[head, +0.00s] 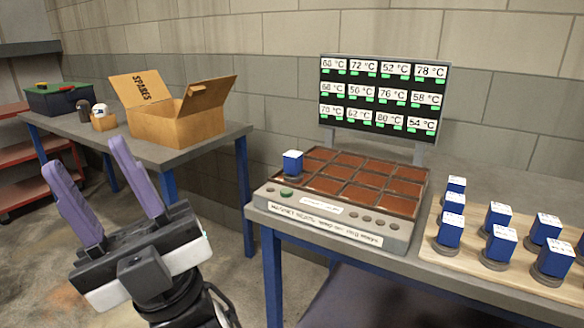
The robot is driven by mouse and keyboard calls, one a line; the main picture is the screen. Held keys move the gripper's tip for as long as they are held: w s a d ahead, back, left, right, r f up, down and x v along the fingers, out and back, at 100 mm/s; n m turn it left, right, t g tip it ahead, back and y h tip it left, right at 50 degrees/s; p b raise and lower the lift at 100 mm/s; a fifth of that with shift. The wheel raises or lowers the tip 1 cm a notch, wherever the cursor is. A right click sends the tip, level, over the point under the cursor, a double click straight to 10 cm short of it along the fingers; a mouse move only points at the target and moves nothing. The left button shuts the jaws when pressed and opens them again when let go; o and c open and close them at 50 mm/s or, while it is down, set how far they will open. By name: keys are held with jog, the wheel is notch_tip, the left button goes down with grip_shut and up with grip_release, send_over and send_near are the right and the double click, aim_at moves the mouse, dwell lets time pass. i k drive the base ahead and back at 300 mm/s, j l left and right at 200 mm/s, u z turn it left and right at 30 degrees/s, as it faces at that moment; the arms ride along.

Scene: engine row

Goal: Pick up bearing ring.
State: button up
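No bare bearing ring stands out clearly. Several grey round pieces (447,249) lie on a wooden board at the right, each partly covered by a blue block (449,231) with a white marked top; I cannot tell whether these are the bearing rings.
The wooden board (478,272) and panel unit (330,228) share the right table. A temperature display (383,96) stands behind. Floor shows between the tables.

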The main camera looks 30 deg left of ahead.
aim_at(293, 159)
jog(key=i+j+u, duration=0.6)
jog(key=j, duration=0.15)
jog(key=i, duration=0.4)
